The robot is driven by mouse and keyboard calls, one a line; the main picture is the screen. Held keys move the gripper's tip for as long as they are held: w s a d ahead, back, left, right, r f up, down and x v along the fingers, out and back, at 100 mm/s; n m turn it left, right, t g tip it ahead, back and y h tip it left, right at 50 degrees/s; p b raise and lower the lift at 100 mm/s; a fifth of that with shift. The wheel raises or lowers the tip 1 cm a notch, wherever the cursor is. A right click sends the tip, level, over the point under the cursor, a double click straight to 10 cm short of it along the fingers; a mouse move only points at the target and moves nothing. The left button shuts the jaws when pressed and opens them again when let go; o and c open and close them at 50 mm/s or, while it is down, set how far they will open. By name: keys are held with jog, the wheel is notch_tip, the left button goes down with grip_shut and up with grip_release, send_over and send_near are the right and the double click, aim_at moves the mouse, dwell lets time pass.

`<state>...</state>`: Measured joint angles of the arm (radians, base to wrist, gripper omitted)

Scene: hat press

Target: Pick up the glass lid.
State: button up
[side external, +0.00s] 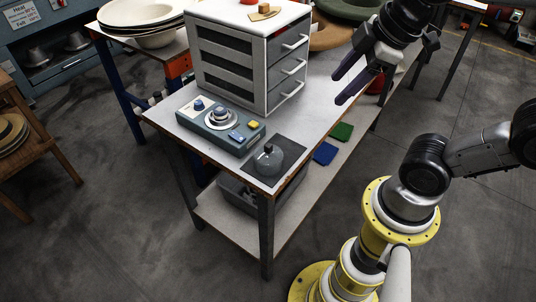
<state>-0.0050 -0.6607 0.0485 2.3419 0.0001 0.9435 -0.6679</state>
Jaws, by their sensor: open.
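The glass lid (269,161) is a small, see-through grey dome with a dark knob on top. It appears to rest upright on a dark mat (289,176) at the near corner of the table. My gripper (338,89) is open and empty, up and to the right of the lid. Its two dark fingers point down and to the left, well apart from the lid. Nothing hides the lid.
A teal device (219,137) with knobs and blue and yellow buttons stands left of the lid. A grey drawer cabinet (247,58) stands behind them. Green (341,131) and blue (325,153) pads lie on the lower shelf. The tabletop (325,95) right of the cabinet is bare.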

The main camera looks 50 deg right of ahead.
jog(key=w+f+n+g, duration=0.1)
jog(key=w+n+g, duration=0.1)
jog(key=w+n, duration=0.55)
jog(key=n+g, duration=0.3)
send_over(268, 145)
notch_tip(268, 145, down, 8)
jog(key=f, duration=0.8)
jog(key=shift+s+f, duration=0.2)
jog(key=shift+f, duration=0.1)
jog(key=shift+w+f, duration=0.2)
jog(key=shift+f, duration=2.7)
grip_shut()
